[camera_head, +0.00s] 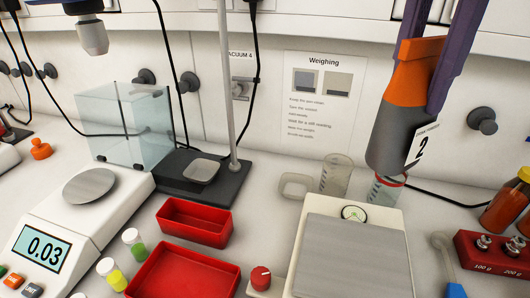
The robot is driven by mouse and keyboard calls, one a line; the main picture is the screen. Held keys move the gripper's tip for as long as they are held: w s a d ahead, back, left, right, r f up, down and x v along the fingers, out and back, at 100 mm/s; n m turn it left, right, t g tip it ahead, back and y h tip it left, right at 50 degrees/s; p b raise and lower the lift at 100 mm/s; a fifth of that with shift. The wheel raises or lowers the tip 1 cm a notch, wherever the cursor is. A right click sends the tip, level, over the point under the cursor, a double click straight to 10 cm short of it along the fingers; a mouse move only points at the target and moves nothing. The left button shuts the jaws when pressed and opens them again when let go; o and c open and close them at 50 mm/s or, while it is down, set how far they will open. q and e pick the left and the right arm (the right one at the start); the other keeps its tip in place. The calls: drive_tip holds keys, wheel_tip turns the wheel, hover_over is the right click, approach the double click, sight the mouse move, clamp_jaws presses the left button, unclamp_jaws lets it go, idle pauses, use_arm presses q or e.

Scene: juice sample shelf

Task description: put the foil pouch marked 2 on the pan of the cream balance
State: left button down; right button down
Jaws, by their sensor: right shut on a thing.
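The foil pouch marked 2 (400,120) is grey with an orange upper part and a white label showing "2". My right gripper (428,65), with purple fingers, is shut on its orange upper part. The pouch hangs slightly tilted at the upper right, in front of the wall. In the picture its lower end is just above a red-rimmed clear vessel, behind the cream balance (393,219). That balance has a bare square grey pan (352,262) and a round level dial at its back edge. My left gripper is not in view.
A white balance (110,215) reading 0.03, with a round pan, stands left. Red trays (196,222) and small vials lie between the balances. A clear beaker (337,174) and the red-rimmed vessel (384,190) stand behind the cream balance. A red weight block (492,252) and amber bottles are right.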

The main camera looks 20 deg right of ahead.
wheel_tip(320, 180, down, 20)
drive_tip(key=shift+s+d+r+b, duration=0.1)
drive_tip(key=shift+r+b, duration=0.1)
drive_tip(key=shift+b, duration=0.25)
drive_tip(key=c, duration=0.6)
unclamp_jaws()
drive_tip(key=shift+f, duration=0.1)
